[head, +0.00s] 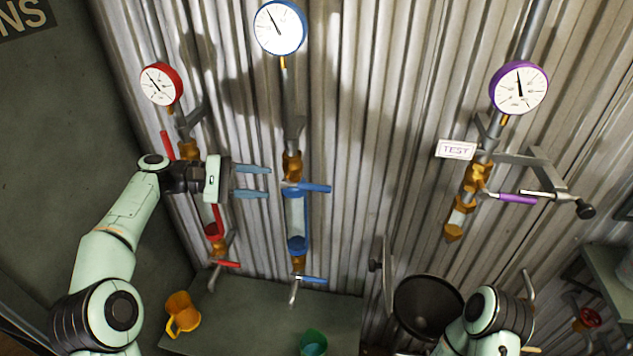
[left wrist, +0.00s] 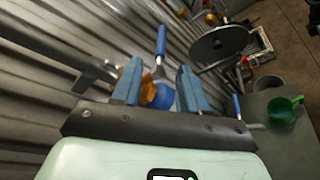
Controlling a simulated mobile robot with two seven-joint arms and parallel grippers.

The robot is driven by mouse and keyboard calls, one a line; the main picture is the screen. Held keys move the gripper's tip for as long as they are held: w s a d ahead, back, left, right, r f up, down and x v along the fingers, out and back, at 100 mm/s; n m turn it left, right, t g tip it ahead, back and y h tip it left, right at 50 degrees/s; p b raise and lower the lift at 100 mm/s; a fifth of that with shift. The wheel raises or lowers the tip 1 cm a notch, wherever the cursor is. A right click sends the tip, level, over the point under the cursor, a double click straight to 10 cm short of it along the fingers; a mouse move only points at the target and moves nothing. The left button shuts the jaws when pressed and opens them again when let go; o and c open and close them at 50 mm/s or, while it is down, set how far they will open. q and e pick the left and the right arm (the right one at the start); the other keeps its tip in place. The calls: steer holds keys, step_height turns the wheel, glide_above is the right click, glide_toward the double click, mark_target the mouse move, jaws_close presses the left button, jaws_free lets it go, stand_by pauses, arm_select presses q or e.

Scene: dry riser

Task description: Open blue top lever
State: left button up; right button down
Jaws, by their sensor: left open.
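The blue top lever (head: 312,188) sticks out to the right, about level, from the brass valve (head: 291,165) on the middle pipe. In the left wrist view the blue lever (left wrist: 161,42) shows beyond the gap between my fingers. My left gripper (head: 269,182) is open and empty, just left of the valve, with its two blue fingers pointing right. In the left wrist view the left gripper (left wrist: 158,82) has the blue pipe section and some brass between its fingers. I see no contact with the lever. My right gripper is out of view.
A blue gauge (head: 280,28) sits above on the same pipe, and a lower blue lever (head: 312,280) below. A red-gauge pipe (head: 161,84) runs behind my left gripper. The purple lever (head: 517,199) is at right. An orange mug (head: 181,313) and green mug (head: 313,343) stand below.

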mark_target(309, 187)
arm_select(q)
steer(key=x, duration=1.3)
steer(key=shift+s+d, duration=0.15)
steer(key=shift+c, duration=0.2)
jaws_close()
